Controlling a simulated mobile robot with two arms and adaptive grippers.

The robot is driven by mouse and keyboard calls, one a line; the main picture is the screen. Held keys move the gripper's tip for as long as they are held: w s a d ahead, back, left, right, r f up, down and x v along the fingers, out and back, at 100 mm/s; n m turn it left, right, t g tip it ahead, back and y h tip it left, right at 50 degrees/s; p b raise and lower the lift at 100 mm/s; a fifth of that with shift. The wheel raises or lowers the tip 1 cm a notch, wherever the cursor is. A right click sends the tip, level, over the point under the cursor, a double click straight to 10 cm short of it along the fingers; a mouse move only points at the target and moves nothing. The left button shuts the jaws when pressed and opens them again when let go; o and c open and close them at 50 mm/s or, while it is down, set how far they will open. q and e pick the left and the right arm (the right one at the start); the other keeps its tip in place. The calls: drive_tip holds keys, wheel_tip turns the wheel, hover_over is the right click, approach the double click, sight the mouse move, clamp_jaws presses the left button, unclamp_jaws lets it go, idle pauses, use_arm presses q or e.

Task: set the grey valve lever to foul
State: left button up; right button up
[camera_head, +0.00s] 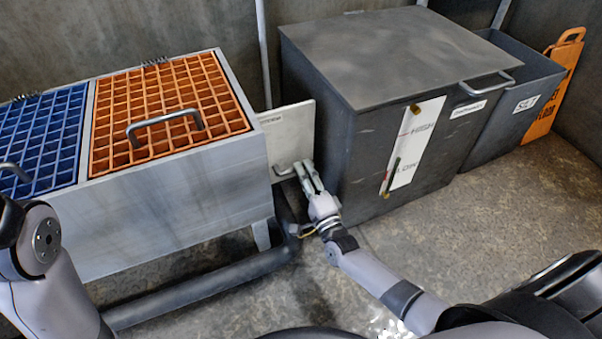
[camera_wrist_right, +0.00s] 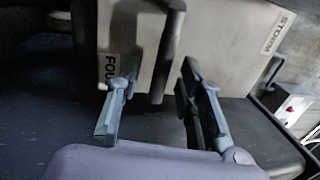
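The pale valve plate (camera_head: 290,135) stands between the grated tank and the dark grey bin. In the right wrist view the plate (camera_wrist_right: 220,40) carries a FOUL label (camera_wrist_right: 111,70) at left and a STORM label (camera_wrist_right: 278,33) at upper right. The grey valve lever (camera_wrist_right: 168,45) sticks out from the plate between the two labels. In the head view the lever (camera_head: 284,171) shows just left of my right gripper (camera_head: 306,172). In the wrist view my right gripper (camera_wrist_right: 158,85) is open, one finger each side of the lever's end, with gaps visible. My left gripper is out of view.
The tank has an orange grate (camera_head: 170,105) and a blue grate (camera_head: 40,130) with handles. A grey bin (camera_head: 400,60) marked HIGH and LOW stands close right of the plate. A dark pipe (camera_head: 210,285) runs low in front of the tank. Open floor lies at right.

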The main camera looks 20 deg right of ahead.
drive_tip(key=s+f, duration=0.2)
drive_tip(key=s, duration=0.9)
drive_tip(key=shift+f, duration=0.1)
